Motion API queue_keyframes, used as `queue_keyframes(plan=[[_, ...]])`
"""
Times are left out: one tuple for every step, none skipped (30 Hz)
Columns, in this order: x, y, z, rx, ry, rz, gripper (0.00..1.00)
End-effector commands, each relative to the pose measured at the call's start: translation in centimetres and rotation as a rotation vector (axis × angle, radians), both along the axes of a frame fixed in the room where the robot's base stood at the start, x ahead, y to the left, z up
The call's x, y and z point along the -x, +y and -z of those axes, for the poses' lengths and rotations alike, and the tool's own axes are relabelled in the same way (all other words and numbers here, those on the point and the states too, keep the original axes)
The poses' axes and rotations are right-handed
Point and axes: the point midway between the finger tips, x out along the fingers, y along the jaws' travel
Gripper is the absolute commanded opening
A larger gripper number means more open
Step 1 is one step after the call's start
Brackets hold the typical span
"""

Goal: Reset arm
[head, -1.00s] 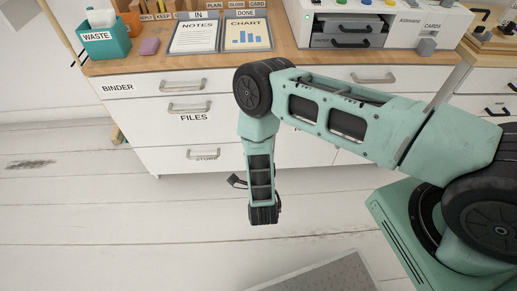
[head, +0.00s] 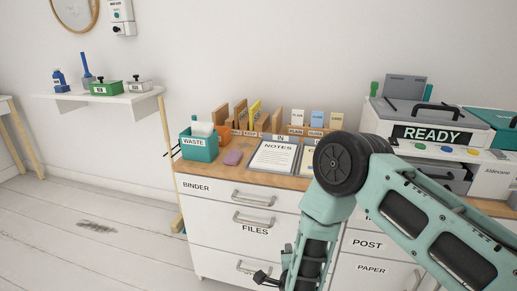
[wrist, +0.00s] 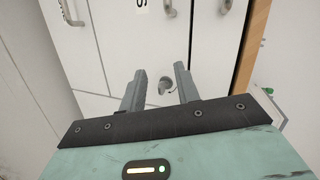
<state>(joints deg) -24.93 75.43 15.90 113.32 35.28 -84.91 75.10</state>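My arm is green with black joints and hangs in front of the desk's drawers at the lower right of the head view. Its forearm points down past the bottom edge, so the fingers are not seen there. In the wrist view my gripper (wrist: 160,72) has its two grey fingers apart with nothing between them. White drawer fronts (wrist: 110,45) with handles lie beyond the fingers. I cannot tell the exact distance to them.
A machine marked READY (head: 432,134) stands right. A wall shelf (head: 98,104) holds stamp-like items. Floor at left is clear.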

Motion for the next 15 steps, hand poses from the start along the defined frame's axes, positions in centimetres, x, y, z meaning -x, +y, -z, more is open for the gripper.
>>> queue_keyframes(plan=[[-0.5,1.2,-1.5,0.013,0.038,-0.049,0.32],[-0.5,1.8,-2.2,0.025,0.063,-0.081,0.32],[-0.6,2.6,-3.1,0.042,0.098,-0.125,0.32],[-0.5,3.2,-3.8,0.056,0.123,-0.161,0.32],[-0.4,3.8,-4.5,0.070,0.146,-0.197,0.32],[-0.1,4.6,-5.5,0.091,0.177,-0.245,0.32],[0.1,5.1,-6.2,0.107,0.197,-0.284,0.32],[0.4,5.6,-6.9,0.124,0.219,-0.323,0.32],[0.8,6.3,-7.9,0.148,0.245,-0.375,0.32],[1.2,6.7,-8.7,0.167,0.262,-0.416,0.32],[1.7,7.1,-9.4,0.187,0.281,-0.457,0.32],[2.4,7.6,-10.4,0.216,0.303,-0.515,0.32],[2.9,7.9,-11.1,0.238,0.319,-0.556,0.32],[3.5,8.2,-11.9,0.260,0.335,-0.598,0.32],[4.3,8.5,-12.9,0.293,0.353,-0.657,0.32]])
